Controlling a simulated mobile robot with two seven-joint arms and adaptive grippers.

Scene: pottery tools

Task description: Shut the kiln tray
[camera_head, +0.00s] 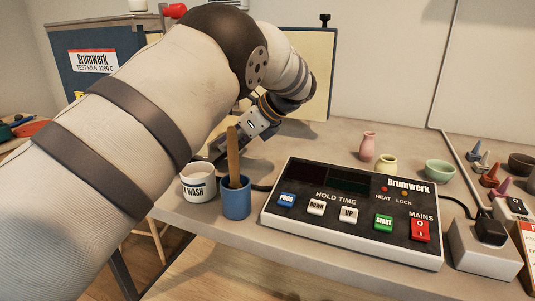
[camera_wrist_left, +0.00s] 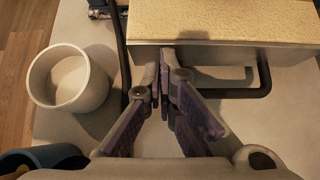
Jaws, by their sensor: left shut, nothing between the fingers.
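The kiln (camera_head: 95,75) is the blue box at the left back of the bench, partly covered by my left arm. In the left wrist view, the kiln tray (camera_wrist_left: 225,20) has a pale, grainy top, a grey front (camera_wrist_left: 215,53) and a dark bar handle (camera_wrist_left: 250,93). My left gripper (camera_wrist_left: 167,58) is shut and empty, its tips at the left part of the tray's front. I cannot tell whether they touch it. In the head view my left gripper (camera_head: 222,150) is partly visible behind the cups, and the tray is hidden behind my arm. My right gripper is not in view.
A white cup (camera_head: 197,188) and a blue cup (camera_head: 237,203) with a wooden handle stand close to my left gripper. The control box (camera_head: 350,235) lies to the right. A pale upright panel (camera_head: 318,85) stands behind my arm. Small pots stand further right.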

